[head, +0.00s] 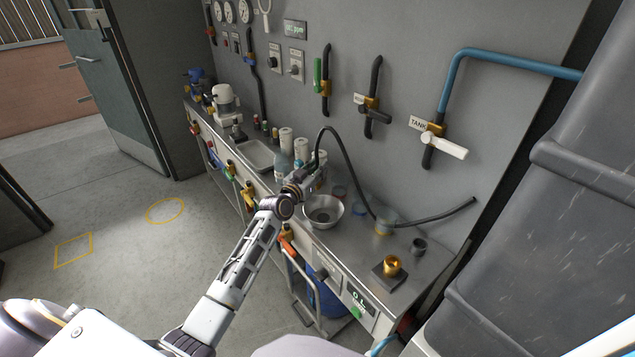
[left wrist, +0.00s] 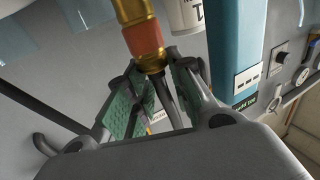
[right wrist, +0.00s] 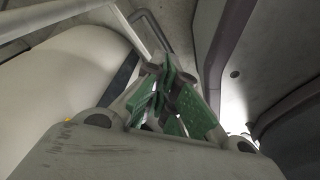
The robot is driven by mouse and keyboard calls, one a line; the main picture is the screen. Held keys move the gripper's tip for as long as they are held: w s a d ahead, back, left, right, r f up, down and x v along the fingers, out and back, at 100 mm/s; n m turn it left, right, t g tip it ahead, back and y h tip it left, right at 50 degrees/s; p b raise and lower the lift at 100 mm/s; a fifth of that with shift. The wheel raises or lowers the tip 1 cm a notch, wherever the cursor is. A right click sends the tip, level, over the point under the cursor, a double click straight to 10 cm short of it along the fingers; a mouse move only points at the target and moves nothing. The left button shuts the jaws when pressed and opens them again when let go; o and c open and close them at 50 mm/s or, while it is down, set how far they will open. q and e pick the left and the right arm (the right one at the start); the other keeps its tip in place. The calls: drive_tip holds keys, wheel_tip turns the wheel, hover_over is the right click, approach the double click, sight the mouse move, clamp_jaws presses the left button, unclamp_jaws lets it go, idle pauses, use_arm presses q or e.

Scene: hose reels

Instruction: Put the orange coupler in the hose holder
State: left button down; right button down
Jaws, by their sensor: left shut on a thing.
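My left gripper (head: 308,178) is shut on a brass coupler with an orange band (left wrist: 143,38), the orange coupler, which fills the upper middle of the left wrist view. The left fingertips (left wrist: 160,85) are around its lower end. In the head view the coupler is mostly hidden by the gripper, above the bench near the steel bowl. A black hose (head: 345,155) arcs up from the gripper and down to the right. A brass cup on a dark square plate (head: 392,266) stands at the bench's right end; I cannot tell whether it is the hose holder. My right gripper (right wrist: 165,85) looks shut and empty.
A steel bowl (head: 322,212) stands just below the left gripper. Bottles and white canisters (head: 302,148) stand behind it. Coloured fittings hang along the bench front, one with an orange grip (head: 287,243). Wall valves (head: 432,135) are above. A small dark cup (head: 419,246) stands near the brass one.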

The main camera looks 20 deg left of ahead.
use_arm(q)
drive_tip(key=shift+f, duration=0.5)
use_arm(e)
drive_tip(key=shift+w+a+r, duration=0.15)
drive_tip(key=shift+w, duration=0.25)
drive_tip(key=shift+w+a+r, duration=0.1)
drive_tip(key=shift+w+a, duration=0.05)
drive_tip(key=shift+w, duration=0.25)
drive_tip(key=shift+s, duration=0.1)
